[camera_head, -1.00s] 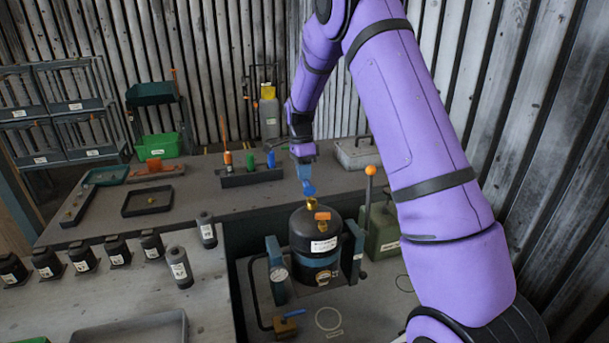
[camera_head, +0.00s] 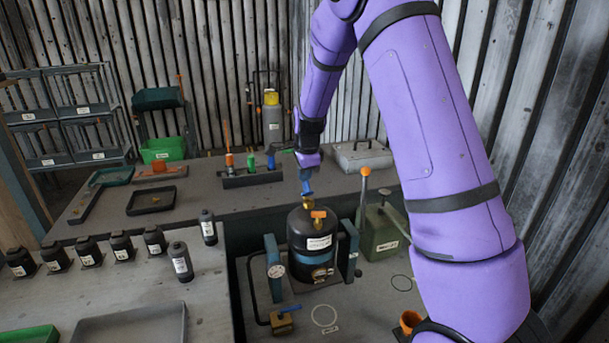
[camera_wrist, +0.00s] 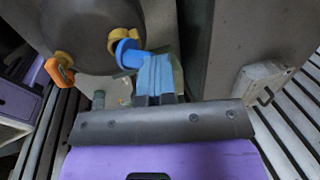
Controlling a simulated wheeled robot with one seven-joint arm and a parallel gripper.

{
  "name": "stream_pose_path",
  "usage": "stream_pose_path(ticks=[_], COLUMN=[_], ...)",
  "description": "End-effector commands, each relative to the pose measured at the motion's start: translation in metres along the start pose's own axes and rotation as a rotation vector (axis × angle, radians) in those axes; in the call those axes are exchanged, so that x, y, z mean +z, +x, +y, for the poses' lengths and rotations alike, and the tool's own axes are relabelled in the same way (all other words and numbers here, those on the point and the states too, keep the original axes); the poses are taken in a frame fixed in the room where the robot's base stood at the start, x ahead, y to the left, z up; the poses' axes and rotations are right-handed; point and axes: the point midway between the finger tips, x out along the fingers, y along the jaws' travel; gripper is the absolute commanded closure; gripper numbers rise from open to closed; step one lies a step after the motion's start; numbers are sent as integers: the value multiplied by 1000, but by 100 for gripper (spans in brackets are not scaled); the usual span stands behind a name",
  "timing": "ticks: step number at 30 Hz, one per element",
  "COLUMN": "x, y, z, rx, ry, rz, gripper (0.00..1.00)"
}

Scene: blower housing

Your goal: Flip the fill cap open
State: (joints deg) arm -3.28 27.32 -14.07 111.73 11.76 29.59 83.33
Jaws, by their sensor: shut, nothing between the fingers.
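The black tank (camera_head: 312,236) stands upright in a blue-clamped stand, with a gold filler neck (camera_head: 310,202) on top. In the wrist view the gold neck (camera_wrist: 122,36) is at the tank's dark top, with a blue round fill cap (camera_wrist: 128,54) beside it. The cap appears tilted up off the neck; its exact angle is unclear. My gripper (camera_head: 306,188) is above the neck in the head view. In the wrist view its blue fingers (camera_wrist: 155,76) are shut and empty, right next to the cap. I cannot tell whether they touch it.
An orange tag (camera_head: 319,214) sits on the tank's front top edge. A lever with an orange knob (camera_head: 365,171) rises to its right, by a green can (camera_head: 383,232). Black bottles (camera_head: 180,262) stand on the left bench.

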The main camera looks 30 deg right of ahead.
Motion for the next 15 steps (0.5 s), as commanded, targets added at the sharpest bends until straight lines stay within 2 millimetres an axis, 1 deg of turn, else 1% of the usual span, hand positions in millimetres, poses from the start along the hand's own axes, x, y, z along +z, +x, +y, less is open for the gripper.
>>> stream_pose_path(ticks=[8,15], x=[0,0], y=[-4,-5], z=[14,26], rx=[3,-137], ry=[-1,-1], rz=[0,1], gripper=[100,100])
